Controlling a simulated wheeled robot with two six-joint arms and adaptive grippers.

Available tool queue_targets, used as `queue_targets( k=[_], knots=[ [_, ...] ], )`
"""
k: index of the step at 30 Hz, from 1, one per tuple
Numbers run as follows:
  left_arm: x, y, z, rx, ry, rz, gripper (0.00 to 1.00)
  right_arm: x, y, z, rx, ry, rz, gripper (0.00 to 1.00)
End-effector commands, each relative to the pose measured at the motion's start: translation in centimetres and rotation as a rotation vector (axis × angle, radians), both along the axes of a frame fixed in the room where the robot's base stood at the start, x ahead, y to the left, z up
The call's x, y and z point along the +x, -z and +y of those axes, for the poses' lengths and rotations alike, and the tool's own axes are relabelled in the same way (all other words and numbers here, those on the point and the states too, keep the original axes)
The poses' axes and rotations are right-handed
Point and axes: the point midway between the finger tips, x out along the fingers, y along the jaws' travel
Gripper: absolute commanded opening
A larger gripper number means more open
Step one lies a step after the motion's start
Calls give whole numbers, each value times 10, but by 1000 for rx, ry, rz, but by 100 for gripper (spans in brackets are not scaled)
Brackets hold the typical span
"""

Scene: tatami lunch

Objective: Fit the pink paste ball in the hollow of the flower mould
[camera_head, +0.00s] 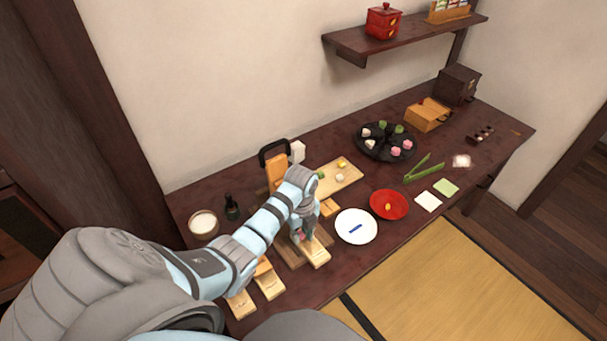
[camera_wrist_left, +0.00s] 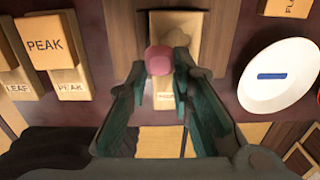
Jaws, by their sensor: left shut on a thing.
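My left gripper (camera_head: 301,236) is shut on the pink paste ball (camera_wrist_left: 158,61), which sits between its fingertips in the left wrist view. In the head view the ball is a small pink spot, mostly covered by the fingers. A pale wooden mould block (camera_head: 318,255) lies under the gripper. The left wrist view shows this mould (camera_wrist_left: 156,24) behind the ball, with a hollow in its far part and a small label too blurred to read. The ball overlaps part of the block. I cannot tell whether it touches the mould. My right gripper is not in view.
PEAK (camera_wrist_left: 45,42) and LEAF blocks lie to the left. A white plate (camera_head: 356,227) with a blue strip and a red bowl (camera_head: 389,204) stand to the right. A cutting board (camera_head: 343,180) and a dark round tray (camera_head: 374,151) are farther back.

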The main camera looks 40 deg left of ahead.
Motion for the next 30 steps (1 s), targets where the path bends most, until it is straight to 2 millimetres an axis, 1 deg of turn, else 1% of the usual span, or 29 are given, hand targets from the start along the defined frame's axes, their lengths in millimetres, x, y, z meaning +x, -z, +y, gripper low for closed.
queue_targets(
  k=[1,4,9,12,15,21,25,30],
  knots=[
    [2,5,0,-1,0,0,7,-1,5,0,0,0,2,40],
    [4,4,-1,0,0,2,7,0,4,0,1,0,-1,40],
    [5,3,-1,-1,0,3,7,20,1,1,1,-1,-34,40],
    [4,3,0,-1,-1,3,7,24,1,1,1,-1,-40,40],
    [4,3,0,-1,-1,3,7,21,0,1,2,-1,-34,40],
    [1,1,0,-1,-1,4,7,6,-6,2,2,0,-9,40],
    [0,2,0,0,-1,3,7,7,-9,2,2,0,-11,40],
    [0,3,0,0,-1,3,7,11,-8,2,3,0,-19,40]
  ],
)
